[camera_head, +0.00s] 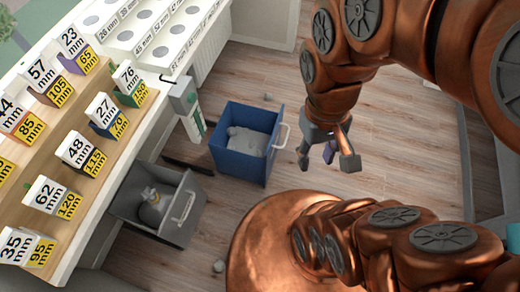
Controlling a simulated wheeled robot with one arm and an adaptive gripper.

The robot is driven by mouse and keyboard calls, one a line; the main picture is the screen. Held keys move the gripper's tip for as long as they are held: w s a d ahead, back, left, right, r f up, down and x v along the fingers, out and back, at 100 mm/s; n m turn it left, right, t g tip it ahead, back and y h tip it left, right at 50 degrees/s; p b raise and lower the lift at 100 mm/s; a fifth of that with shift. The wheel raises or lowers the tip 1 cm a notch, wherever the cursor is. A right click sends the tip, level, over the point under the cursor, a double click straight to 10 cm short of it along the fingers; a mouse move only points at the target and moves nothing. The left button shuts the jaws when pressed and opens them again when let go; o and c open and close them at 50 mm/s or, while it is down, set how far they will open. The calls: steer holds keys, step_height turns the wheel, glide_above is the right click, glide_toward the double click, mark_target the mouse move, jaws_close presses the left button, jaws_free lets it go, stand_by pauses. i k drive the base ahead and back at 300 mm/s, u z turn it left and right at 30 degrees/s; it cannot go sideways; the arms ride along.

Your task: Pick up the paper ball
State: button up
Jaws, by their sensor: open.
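A small pale round thing (219,266), which looks like a paper ball, lies on the wooden floor at the bottom, just left of my copper-coloured body. Another small greyish lump (267,97) lies on the floor behind the blue bin; it is too small to tell what it is. My gripper (328,161) hangs above the floor right of the blue bin, with its grey fingers spread. A small bluish-purple shape shows between the fingers; I cannot tell whether it is part of the gripper or something behind it. My gripper is apart from both small floor things.
A blue bin (224,158) with whitish contents and a grey bin (166,232) holding a pale bag stand on the floor. A long counter (62,235) with numbered blocks fills the left. A white panel of holes (150,62) lies behind them. Open floor (400,135) lies to the right.

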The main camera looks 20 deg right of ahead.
mark_target(219, 265)
steer(key=k, duration=1.15)
steer(key=u, duration=0.85)
